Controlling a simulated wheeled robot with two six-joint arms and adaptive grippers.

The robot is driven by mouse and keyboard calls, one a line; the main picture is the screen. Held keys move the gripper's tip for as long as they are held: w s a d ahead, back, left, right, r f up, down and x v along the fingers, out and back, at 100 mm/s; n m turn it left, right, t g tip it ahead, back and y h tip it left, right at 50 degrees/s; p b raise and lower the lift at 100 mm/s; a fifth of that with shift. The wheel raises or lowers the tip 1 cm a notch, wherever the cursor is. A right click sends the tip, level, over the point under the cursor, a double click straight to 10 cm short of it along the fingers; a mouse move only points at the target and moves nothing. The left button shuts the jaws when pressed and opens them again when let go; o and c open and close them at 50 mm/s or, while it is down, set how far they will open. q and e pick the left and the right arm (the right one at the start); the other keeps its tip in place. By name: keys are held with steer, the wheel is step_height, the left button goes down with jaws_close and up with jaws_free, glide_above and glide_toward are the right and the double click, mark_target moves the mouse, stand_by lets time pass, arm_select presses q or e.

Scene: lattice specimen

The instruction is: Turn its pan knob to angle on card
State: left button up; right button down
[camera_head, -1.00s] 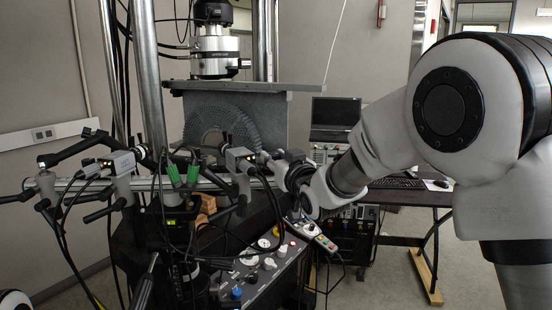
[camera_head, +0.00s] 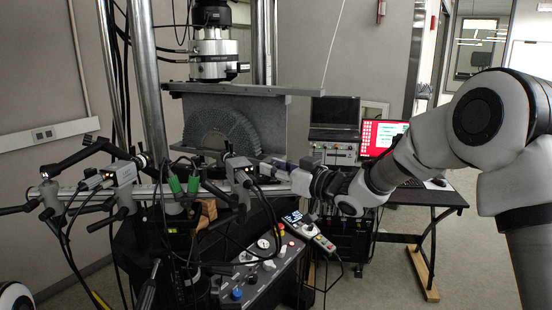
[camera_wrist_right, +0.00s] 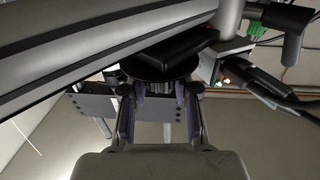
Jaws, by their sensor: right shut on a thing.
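In the head view, two grey cameras sit on a rail: a left camera (camera_head: 122,172) and a right camera (camera_head: 238,170). My right gripper (camera_head: 280,167) is at the right camera's mount, just right of it. In the right wrist view, the two fingers (camera_wrist_right: 160,90) stand on either side of a round black knob (camera_wrist_right: 158,66) under the rail, and the gripper is shut on it. The fingers partly hide the knob's grip. Any angle mark on it is not legible. I cannot make out a card. My left gripper is not in view.
The rail (camera_wrist_right: 85,45) passes close above the right gripper. A testing frame with a grey lattice plate (camera_head: 240,125) stands behind the cameras. A control panel (camera_head: 265,265) and a handset (camera_head: 308,232) lie below. Cables hang around the cameras. A red screen (camera_head: 383,137) stands on the desk.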

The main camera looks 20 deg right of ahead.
steer(key=shift+f+n+g+y+p, duration=0.2)
steer(key=shift+n+g+y+p, duration=0.15)
steer(key=shift+y, duration=0.15)
steer(key=c, duration=1.2)
jaws_free()
steer(key=o, duration=0.4)
steer(key=shift+w+a+f, duration=0.1)
steer(key=shift+w+a, duration=0.05)
steer(key=shift+c, duration=0.2)
steer(key=shift+w+a, duration=0.15)
steer(key=shift+w, duration=0.1)
steer(key=shift+s+d, duration=0.25)
steer(key=shift+s, duration=0.05)
steer(key=v, duration=1.1)
steer(key=shift+s, duration=0.15)
steer(key=shift+a, duration=0.1)
